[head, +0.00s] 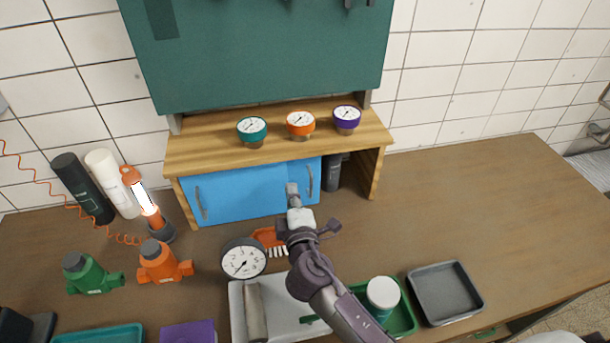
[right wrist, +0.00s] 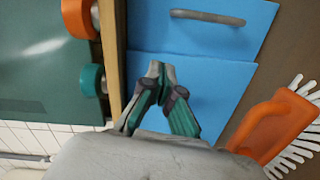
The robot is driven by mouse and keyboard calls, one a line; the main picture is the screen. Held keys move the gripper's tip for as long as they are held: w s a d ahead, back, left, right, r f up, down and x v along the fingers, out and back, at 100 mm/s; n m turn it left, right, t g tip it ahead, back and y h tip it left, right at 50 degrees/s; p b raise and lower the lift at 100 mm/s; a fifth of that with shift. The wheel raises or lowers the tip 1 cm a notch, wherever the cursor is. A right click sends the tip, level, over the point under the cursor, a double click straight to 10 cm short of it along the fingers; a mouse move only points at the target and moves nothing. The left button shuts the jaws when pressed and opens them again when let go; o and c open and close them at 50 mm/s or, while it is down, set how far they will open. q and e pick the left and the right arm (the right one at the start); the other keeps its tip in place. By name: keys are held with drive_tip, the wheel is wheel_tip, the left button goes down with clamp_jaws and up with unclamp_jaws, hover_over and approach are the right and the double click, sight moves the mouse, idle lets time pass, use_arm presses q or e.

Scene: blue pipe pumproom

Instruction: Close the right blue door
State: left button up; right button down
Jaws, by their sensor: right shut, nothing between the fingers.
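The right blue door (head: 301,180) is a blue panel with an upright grey handle (head: 311,183). It sits left of a gap at the cabinet's right end. The left blue door (head: 240,192), with its own handle, fills the left side. My right gripper (head: 292,188) is in front of the doors, left of the right door's handle, with its fingers together and empty. In the right wrist view its fingertips (right wrist: 160,70) lie over blue panel near the seam between the doors, and the handle (right wrist: 208,18) is above. Contact is unclear. My left gripper is out of view.
A dark bottle (head: 333,172) stands in the cabinet's open gap. Several gauges, including a purple one (head: 347,119), stand on the wooden top. An orange brush (head: 268,237) and a white tray (head: 238,300) lie below.

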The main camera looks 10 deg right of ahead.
sight(302, 166)
drive_tip(key=w, duration=0.4)
drive_tip(key=shift+d+p, duration=0.1)
drive_tip(key=shift+p, duration=0.3)
drive_tip(key=shift+w+d+f+p, duration=0.15)
drive_tip(key=shift+d+f+p, duration=0.1)
drive_tip(key=shift+d, duration=0.4)
drive_tip(key=shift+w+d+f+p, duration=0.15)
drive_tip(key=shift+d+p, duration=0.1)
drive_tip(key=shift+d, duration=0.35)
drive_tip(key=shift+s+d+f, duration=0.1)
drive_tip(key=shift+d, duration=0.65)
drive_tip(key=shift+a+f, duration=0.1)
